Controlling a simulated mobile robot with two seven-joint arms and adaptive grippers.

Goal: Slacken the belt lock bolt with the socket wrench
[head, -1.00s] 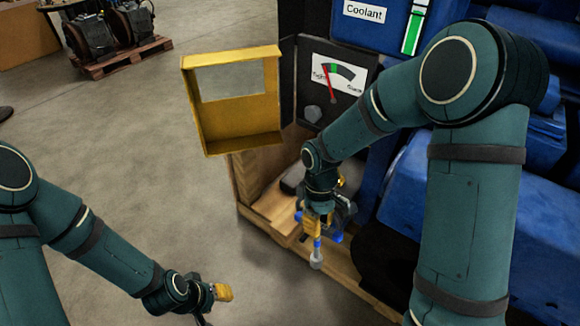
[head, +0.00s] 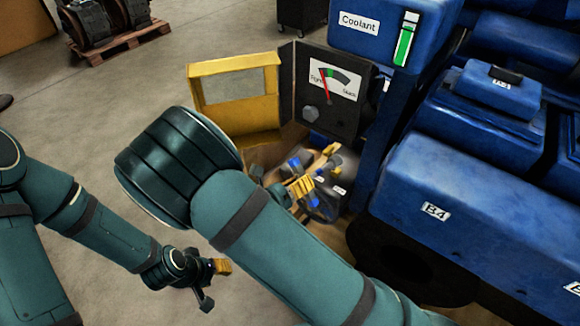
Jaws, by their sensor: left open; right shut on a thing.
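The belt lock bolt (head: 310,113) is a grey hex head on the black panel (head: 345,118), below left of the tension gauge (head: 334,78). My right gripper (head: 301,187) has yellow finger pads and is shut below the panel, apart from the bolt. It appears to hold the socket wrench (head: 294,163), whose blue part shows by the fingers; clutter and my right arm make its full outline unclear. My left gripper (head: 220,268) is open, low over the floor at left, away from the panel.
A yellow cover (head: 232,127) with a window stands open left of the panel. A dark labelled holder (head: 325,203) with tools lies below it. The blue engine (head: 470,195) fills the right side. Open floor (head: 120,110) lies left; a pallet (head: 118,42) is far back.

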